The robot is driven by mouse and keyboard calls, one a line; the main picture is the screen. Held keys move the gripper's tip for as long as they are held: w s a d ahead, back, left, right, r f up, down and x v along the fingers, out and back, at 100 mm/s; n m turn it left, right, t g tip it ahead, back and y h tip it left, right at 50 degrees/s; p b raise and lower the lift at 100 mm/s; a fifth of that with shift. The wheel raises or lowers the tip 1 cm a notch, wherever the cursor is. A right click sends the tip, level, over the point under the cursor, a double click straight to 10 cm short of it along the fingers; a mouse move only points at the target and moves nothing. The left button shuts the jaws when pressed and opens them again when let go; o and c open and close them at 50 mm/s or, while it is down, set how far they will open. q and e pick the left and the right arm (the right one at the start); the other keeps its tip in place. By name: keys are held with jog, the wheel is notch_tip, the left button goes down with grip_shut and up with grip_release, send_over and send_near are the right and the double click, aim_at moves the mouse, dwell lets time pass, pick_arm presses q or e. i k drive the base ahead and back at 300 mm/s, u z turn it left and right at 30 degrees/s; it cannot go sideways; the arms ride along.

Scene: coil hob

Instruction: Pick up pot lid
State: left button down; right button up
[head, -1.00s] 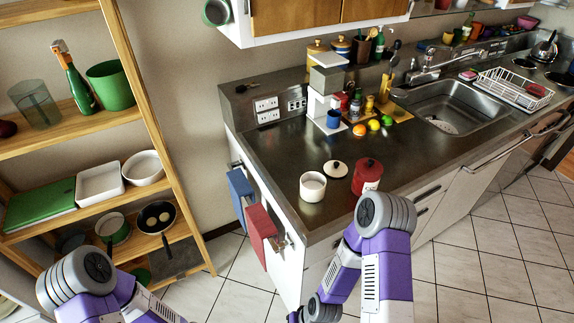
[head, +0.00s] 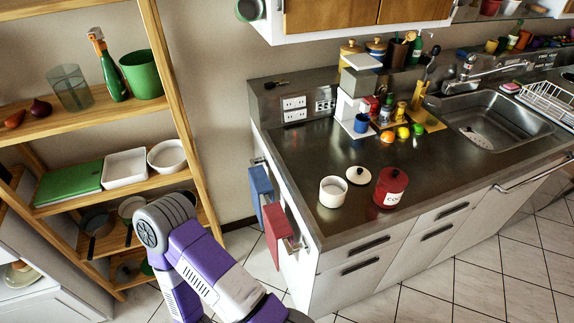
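A cream pot lid (head: 359,175) with a dark knob lies flat on the dark steel counter (head: 310,150), near its left end. A white pot (head: 333,191) with no lid on it stands just in front and to the left. A red canister (head: 390,188) with a white label stands close to the lid's right. One purple and white arm of mine shows at the bottom left, well short of the counter. Neither gripper is in view.
Blue and red towels (head: 276,225) hang on the counter's left end. An orange (head: 388,136), a lemon and a blue mug stand behind the lid. A sink (head: 497,122) is to the right. A wooden shelf (head: 180,110) is at left. Counter left of the pot is clear.

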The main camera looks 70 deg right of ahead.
aim_at(357, 175)
jog(key=u, duration=0.6)
jog(key=k, duration=2.4)
jog(key=z, duration=1.2)
